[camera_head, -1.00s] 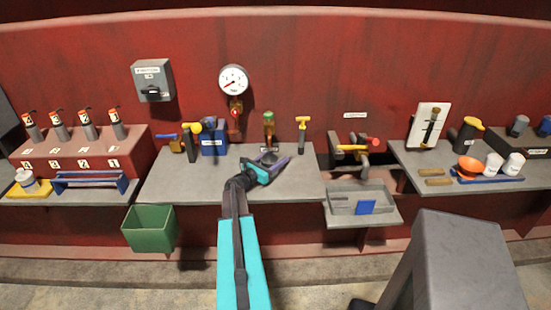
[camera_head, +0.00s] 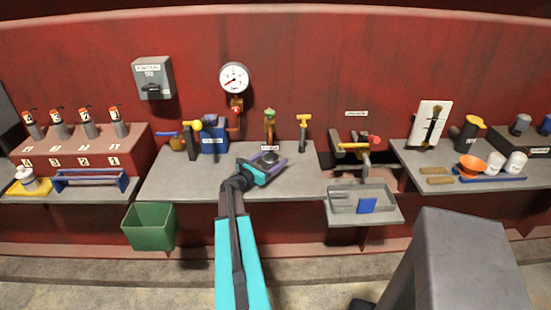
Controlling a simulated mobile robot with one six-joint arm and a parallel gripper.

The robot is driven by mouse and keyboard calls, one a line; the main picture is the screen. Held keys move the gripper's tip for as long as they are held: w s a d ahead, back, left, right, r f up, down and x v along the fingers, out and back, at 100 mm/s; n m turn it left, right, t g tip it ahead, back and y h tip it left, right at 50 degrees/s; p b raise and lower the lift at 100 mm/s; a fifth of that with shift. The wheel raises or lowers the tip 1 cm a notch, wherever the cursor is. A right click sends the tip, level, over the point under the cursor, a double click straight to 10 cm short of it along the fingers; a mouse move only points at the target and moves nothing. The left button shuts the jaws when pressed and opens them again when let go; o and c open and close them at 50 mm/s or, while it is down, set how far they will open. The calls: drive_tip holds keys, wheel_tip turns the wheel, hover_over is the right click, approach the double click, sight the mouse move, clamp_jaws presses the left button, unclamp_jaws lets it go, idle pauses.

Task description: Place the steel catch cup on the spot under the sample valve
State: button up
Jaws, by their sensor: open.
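A brass sample valve (camera_head: 270,120) with a green top stands out from the red wall at the back of the middle bench. A small label sits below it on the bench. A dark, round, low thing, which looks like the steel catch cup (camera_head: 270,157), is just in front of the label, under the valve. My gripper (camera_head: 270,166) is open, with its fingers low over the bench and around or beside the cup. Its near parts hide some of the cup's front. I cannot tell whether the fingers touch it, and the marked spot itself is not visible.
A yellow-handled tool (camera_head: 304,130) stands right of the valve. A gauge (camera_head: 234,78) with a red-handled valve is up left, above a blue box (camera_head: 214,138). A green bin (camera_head: 150,226) hangs at the front. The bench (camera_head: 190,186) is clear left of my arm.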

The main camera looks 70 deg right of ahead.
sight(265, 164)
drive_tip(key=b+v, duration=0.2)
drive_tip(key=v, duration=0.7)
drive_tip(key=shift+w+a+b, duration=0.1)
drive_tip(key=shift+a+b, duration=0.2)
drive_tip(key=shift+b, duration=0.1)
idle(0.4)
